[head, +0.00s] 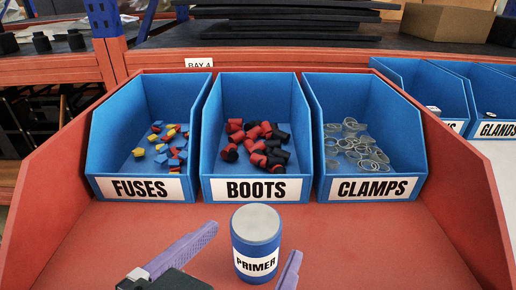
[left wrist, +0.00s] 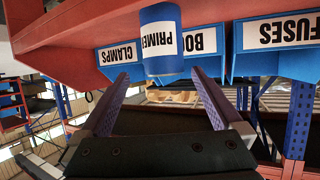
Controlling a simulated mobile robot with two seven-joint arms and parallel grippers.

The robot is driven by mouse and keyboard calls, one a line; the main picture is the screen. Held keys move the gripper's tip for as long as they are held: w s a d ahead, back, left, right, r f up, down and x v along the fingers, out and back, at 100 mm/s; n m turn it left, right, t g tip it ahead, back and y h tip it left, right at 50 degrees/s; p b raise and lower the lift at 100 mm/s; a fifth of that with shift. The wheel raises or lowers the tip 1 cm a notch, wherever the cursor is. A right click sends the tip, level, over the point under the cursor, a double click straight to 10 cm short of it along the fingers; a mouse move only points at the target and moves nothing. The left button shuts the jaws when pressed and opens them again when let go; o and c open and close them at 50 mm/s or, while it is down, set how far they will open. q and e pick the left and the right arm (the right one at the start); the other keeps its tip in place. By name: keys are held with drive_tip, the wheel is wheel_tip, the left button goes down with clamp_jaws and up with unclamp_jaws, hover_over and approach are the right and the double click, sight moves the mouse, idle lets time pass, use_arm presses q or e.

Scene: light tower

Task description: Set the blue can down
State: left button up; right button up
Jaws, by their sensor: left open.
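The blue can (head: 256,248) has a grey top and a white PRIMER label. It is upright at the front middle of the red tray (head: 120,240) and appears to stand on it; its base is partly hard to see. My left gripper (head: 256,240) is open, with one purple finger to the left of the can and the other to its right, and gaps show on both sides. In the left wrist view, which is upside down, the can (left wrist: 160,42) is just past the spread fingertips (left wrist: 159,74). My right gripper is not in view.
Behind the can stand three blue bins: FUSES (head: 139,188), BOOTS (head: 256,190) and CLAMPS (head: 372,189), each holding small parts. Red side walls (head: 45,190) bound the tray. More blue bins, one marked GLANDS (head: 497,129), stand at the right. The tray is clear on both sides.

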sight(253, 238)
use_arm(q)
drive_tip(key=x, duration=0.3)
drive_tip(key=shift+w, duration=0.2)
drive_tip(key=x, duration=0.1)
drive_tip(key=b+x, duration=0.1)
drive_tip(key=x, duration=0.1)
drive_tip(key=b+x, duration=0.1)
drive_tip(key=shift+w+a+f, duration=0.25)
drive_tip(key=shift+f, duration=0.05)
drive_tip(key=shift+w+d, duration=0.15)
drive_tip(key=shift+w, duration=0.1)
drive_tip(key=shift+c, duration=0.2)
clamp_jaws()
